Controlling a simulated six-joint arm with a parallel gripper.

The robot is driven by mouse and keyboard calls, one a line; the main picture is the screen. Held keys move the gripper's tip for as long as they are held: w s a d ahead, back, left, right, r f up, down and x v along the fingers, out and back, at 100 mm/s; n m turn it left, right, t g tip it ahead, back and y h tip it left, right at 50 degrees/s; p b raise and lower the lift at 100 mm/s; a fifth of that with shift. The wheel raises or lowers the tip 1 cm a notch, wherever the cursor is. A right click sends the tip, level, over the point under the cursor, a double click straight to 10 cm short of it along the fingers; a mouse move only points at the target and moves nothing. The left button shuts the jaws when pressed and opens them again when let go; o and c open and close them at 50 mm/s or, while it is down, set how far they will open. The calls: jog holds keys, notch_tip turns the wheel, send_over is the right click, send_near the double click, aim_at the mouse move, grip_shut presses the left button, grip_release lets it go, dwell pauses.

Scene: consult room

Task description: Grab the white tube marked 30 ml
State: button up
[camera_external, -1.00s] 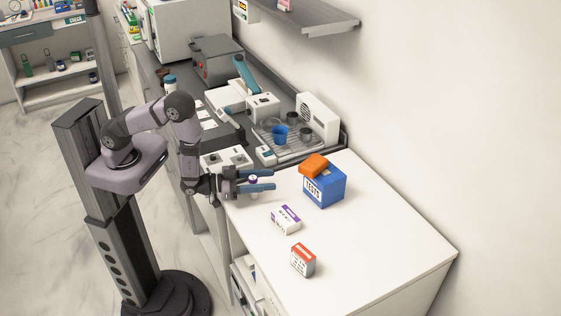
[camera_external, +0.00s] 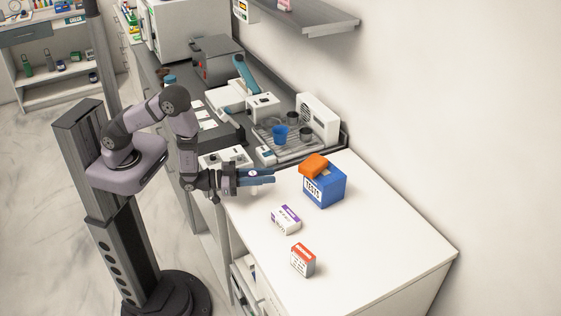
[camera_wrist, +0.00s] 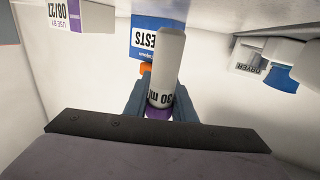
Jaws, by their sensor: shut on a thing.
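The white tube (camera_wrist: 168,65) shows in the wrist view between the two blue fingers, with black print reading "30 m" and a purple cap at the gripper end. My gripper (camera_wrist: 160,100) is shut on it. In the external view my gripper (camera_external: 258,176) is at the left edge of the white counter, and only a small purple and white bit of the tube (camera_external: 254,173) shows between the fingers. The fingers hide the rest of it there. I cannot tell whether the tube touches the counter.
A white and purple box (camera_external: 286,219) and a red and white box (camera_external: 303,260) stand nearer the front. A drip tray with a blue cup (camera_external: 279,134) is behind. The counter's right side is clear.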

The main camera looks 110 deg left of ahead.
notch_tip(320, 180, up, 8)
jog(key=shift+b, duration=0.4)
